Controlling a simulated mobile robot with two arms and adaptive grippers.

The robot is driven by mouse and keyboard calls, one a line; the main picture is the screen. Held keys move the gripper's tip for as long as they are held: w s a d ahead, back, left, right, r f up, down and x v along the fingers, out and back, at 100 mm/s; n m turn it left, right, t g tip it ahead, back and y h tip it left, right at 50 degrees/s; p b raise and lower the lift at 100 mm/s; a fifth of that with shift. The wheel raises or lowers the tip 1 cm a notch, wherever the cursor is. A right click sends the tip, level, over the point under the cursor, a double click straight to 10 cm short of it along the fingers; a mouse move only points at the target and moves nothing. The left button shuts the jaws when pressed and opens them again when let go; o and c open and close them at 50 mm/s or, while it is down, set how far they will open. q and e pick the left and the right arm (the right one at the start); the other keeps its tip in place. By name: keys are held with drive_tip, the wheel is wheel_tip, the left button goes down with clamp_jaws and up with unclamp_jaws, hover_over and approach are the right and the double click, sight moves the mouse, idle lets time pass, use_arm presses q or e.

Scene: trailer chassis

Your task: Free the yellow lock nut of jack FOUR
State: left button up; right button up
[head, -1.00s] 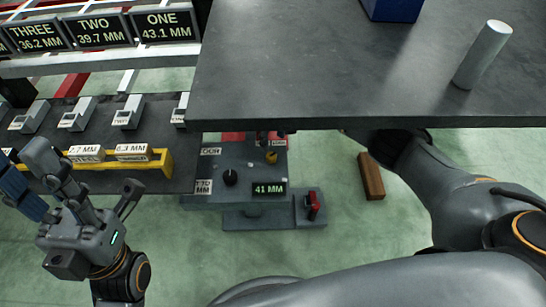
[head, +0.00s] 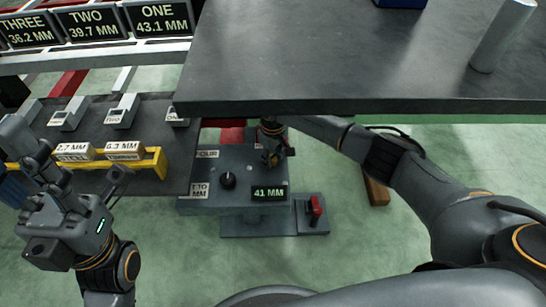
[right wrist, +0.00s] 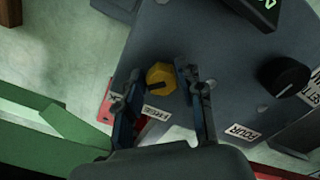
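The yellow lock nut (right wrist: 160,78) of jack FOUR sits on the grey jack panel (right wrist: 225,55), with a dark mark on its face. A label that seems to read FREE (right wrist: 155,114) is beside it. My right gripper (right wrist: 160,88) is open, with one finger on each side of the nut near the fingertips; I cannot tell whether they touch it. In the head view my right gripper (head: 275,152) is over the back right of the panel and mostly hides the nut.
The panel has a black knob (head: 228,181) and a 41 MM display (head: 269,193). A red switch (head: 315,209) stands at its right. A dark tabletop (head: 340,60) overhangs behind. A yellow tray (head: 158,163) with labelled blocks is on the left. A brown block (head: 377,192) lies on the floor.

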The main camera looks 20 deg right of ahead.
clamp_jaws()
